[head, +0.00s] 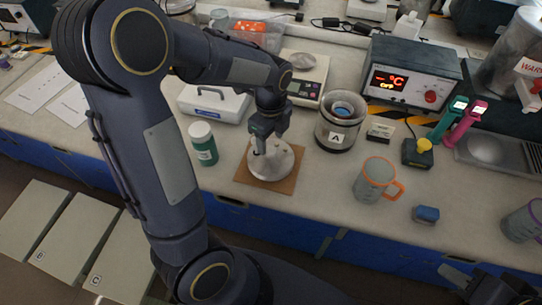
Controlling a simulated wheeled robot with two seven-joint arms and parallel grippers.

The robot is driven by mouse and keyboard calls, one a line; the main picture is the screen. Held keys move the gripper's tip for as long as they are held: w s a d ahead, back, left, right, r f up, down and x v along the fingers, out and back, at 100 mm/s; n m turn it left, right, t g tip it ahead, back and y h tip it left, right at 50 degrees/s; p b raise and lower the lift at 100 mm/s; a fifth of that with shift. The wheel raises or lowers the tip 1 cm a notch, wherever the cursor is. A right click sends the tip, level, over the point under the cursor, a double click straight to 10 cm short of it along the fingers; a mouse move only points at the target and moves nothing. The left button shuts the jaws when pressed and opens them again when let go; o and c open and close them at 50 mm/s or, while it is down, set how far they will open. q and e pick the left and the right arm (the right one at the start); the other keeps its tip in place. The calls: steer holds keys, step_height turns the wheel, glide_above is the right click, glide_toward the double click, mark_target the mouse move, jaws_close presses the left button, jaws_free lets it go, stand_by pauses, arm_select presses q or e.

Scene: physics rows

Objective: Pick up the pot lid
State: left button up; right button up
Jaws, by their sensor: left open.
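The pot lid (274,168) is a round, pale metal disc lying on a brown square board (243,178) on the bench. My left gripper (260,149) points down over the lid, just left of its middle. Its jaws are open, and its fingertips are close to the lid's top. I cannot tell whether they touch it. The gripper covers part of the lid, and I cannot make out the knob clearly. My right gripper (490,286) shows only partly at the bottom right corner, far from the lid, and its jaws are unclear.
A green bottle with a white cap (203,144) stands left of the board. A metal container marked A (337,128) stands to the right. A grey mug with an orange handle (374,182) and a blue block (426,214) are further right. Scales (305,78) stand behind.

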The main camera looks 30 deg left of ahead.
mark_target(271, 149)
arm_select(q)
step_height(271, 149, down, 3)
steer(key=shift+f, duration=0.2)
steer(key=shift+c, duration=0.3)
jaws_close()
